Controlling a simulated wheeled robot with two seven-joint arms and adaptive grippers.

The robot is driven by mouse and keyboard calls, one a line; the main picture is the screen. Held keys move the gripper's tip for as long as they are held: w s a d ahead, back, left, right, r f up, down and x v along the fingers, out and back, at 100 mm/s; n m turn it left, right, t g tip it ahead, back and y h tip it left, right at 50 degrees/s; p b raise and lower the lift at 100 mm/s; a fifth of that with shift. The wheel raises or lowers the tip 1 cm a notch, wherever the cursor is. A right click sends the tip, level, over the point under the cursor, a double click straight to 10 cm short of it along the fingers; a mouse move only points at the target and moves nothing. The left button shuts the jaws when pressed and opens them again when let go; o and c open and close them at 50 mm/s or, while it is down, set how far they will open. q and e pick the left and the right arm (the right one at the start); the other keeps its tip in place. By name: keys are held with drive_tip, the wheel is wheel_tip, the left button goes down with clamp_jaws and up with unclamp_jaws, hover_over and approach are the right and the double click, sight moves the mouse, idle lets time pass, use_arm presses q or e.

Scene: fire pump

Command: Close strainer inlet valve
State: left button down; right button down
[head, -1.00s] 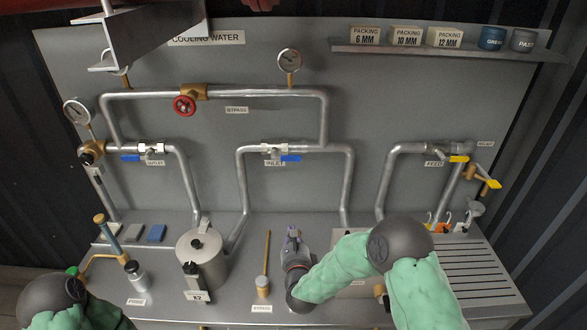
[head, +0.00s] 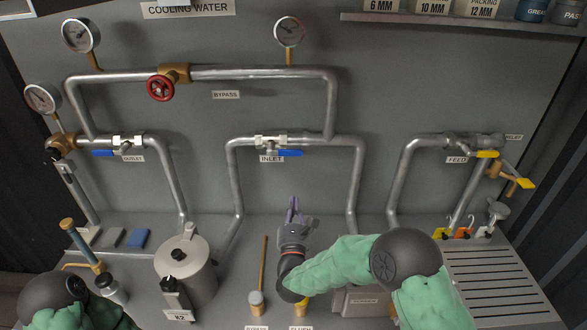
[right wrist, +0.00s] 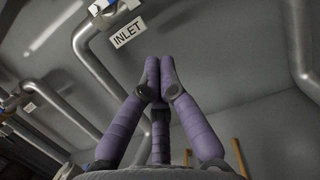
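The inlet valve (head: 270,142) is a silver valve on the middle pipe, above the INLET label (head: 281,159). My right gripper (head: 292,205) is below the valve, pointing up toward the panel and apart from the lever. The right wrist view shows its purple fingers (right wrist: 158,75) pressed together with nothing between them. The INLET label (right wrist: 127,32) is just above the fingertips there, with the valve cut off at the top edge. My left arm is at the lower left; its gripper is not visible.
A red bypass handwheel (head: 161,87) is at the upper left. The outlet valve (head: 127,142) has a blue lever, and a feed valve (head: 466,147) is on the right.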

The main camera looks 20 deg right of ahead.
sight(285, 153)
drive_tip(key=w+d+r, duration=0.2)
drive_tip(key=w+r, duration=0.4)
drive_tip(key=w, duration=0.3)
drive_tip(key=shift+w+d+r, duration=0.15)
drive_tip(key=shift+w+d, duration=0.05)
drive_tip(key=shift+d, duration=0.15)
idle(0.5)
